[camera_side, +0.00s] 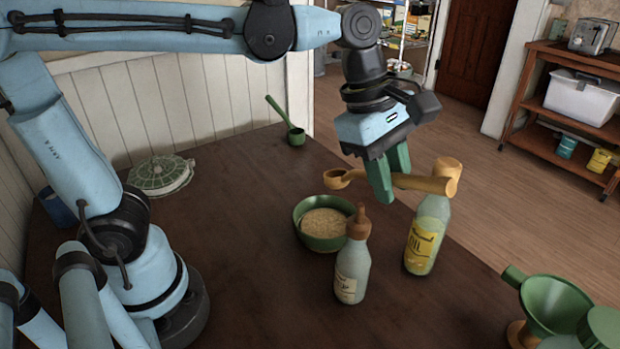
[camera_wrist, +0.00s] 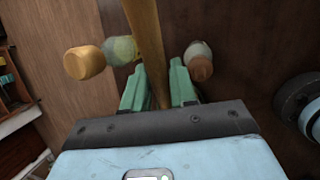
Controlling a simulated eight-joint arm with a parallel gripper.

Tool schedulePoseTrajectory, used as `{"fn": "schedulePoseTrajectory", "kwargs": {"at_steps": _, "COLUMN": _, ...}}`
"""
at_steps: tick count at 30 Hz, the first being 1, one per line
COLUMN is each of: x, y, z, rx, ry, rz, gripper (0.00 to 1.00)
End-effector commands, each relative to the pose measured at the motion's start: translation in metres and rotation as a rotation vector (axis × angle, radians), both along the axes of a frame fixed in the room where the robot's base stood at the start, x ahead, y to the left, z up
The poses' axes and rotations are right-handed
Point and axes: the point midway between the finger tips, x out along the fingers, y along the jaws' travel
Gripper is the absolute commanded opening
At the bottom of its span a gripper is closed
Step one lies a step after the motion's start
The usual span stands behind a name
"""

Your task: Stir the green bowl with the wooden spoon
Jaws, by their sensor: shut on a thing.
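My gripper (camera_side: 383,192) is shut on the wooden spoon (camera_side: 426,184), gripping its handle. The spoon is held roughly level, with its head (camera_side: 337,179) pointing left. In the side view the head appears just above the green bowl (camera_side: 301,232), apart from it. The bowl stands on the table and holds a pale grainy content (camera_side: 327,223). In the wrist view the spoon handle (camera_wrist: 147,40) runs between the two green fingers of my gripper (camera_wrist: 159,82); the spoon's head and the bowl are not visible there.
A corked oil bottle (camera_side: 424,240) stands right of the bowl. A second bottle (camera_side: 352,268) stands in front of it. A green funnel (camera_side: 553,305) is at the front right. A green scoop (camera_side: 295,135) and a round pale-green object (camera_side: 160,174) lie farther back. The table's left-middle area is clear.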

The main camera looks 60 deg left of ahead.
Motion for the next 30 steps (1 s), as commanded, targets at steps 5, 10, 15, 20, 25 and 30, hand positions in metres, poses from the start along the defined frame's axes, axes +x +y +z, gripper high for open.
{"fn": "schedulePoseTrajectory", "kwargs": {"at_steps": 5, "x": 0.000, "y": 0.000, "z": 0.000, "rx": 0.000, "ry": 0.000, "rz": 0.001, "gripper": 0.00}}
{"fn": "schedulePoseTrajectory", "kwargs": {"at_steps": 10, "x": 0.000, "y": -0.005, "z": -0.006, "rx": 0.054, "ry": 0.002, "rz": -0.006, "gripper": 0.00}}
{"fn": "schedulePoseTrajectory", "kwargs": {"at_steps": 15, "x": 0.000, "y": -0.013, "z": -0.020, "rx": 0.208, "ry": -0.001, "rz": -0.008, "gripper": 0.00}}
{"fn": "schedulePoseTrajectory", "kwargs": {"at_steps": 20, "x": 0.000, "y": -0.015, "z": -0.028, "rx": 0.291, "ry": -0.001, "rz": -0.002, "gripper": 0.00}}
{"fn": "schedulePoseTrajectory", "kwargs": {"at_steps": 25, "x": 0.000, "y": -0.014, "z": -0.029, "rx": 0.296, "ry": 0.000, "rz": 0.001, "gripper": 0.00}}
{"fn": "schedulePoseTrajectory", "kwargs": {"at_steps": 30, "x": 0.000, "y": -0.014, "z": -0.029, "rx": 0.295, "ry": 0.001, "rz": 0.000, "gripper": 0.00}}
